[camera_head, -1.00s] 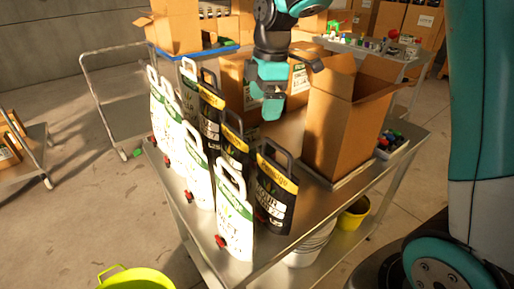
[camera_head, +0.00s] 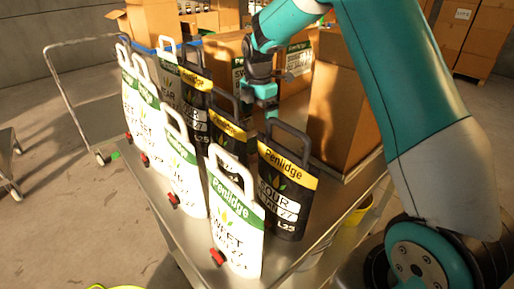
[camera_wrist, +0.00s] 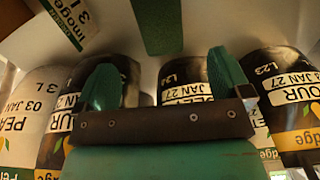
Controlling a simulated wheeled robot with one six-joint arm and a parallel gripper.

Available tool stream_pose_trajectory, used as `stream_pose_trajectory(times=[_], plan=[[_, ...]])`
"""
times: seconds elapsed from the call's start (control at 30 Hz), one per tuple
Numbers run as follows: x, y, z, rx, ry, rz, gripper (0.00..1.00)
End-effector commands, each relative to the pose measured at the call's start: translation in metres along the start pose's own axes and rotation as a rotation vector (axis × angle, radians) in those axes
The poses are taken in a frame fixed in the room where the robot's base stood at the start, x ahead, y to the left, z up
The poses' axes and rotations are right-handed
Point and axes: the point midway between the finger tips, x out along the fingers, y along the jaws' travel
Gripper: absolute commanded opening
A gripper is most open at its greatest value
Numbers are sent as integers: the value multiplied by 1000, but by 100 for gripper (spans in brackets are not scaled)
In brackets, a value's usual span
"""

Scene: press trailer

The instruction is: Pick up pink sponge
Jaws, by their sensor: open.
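I see no pink sponge in either view. My gripper (camera_head: 266,108) is in the head view, pointing down behind the black pouches near the brown boxes on the metal trolley. Its lower part is partly hidden by the pouches. In the wrist view, its two green fingers (camera_wrist: 163,80) stand apart with nothing between them that I can tell. Black pouches (camera_wrist: 185,88) show just beyond the fingers there.
White pouches (camera_head: 234,220) and black pouches (camera_head: 287,190) with handles crowd the trolley's near side (camera_head: 300,250). A tall brown box (camera_head: 335,115) stands to the right. A yellow bucket (camera_head: 357,212) is on the lower shelf. Open floor (camera_head: 60,220) lies left.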

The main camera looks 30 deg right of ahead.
Motion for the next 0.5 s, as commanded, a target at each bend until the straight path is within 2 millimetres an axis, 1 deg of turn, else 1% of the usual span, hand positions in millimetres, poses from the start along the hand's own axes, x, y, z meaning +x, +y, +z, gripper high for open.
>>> stream_pose_trajectory(times=[0.03,0.1,0.2,0.3,0.5], plan=[[11,-1,-1,0,2,-6,96],[27,-1,0,0,2,-5,96],[46,-1,0,2,2,-5,96],[60,-1,1,3,1,-3,96],[73,-1,3,5,1,-2,96]])
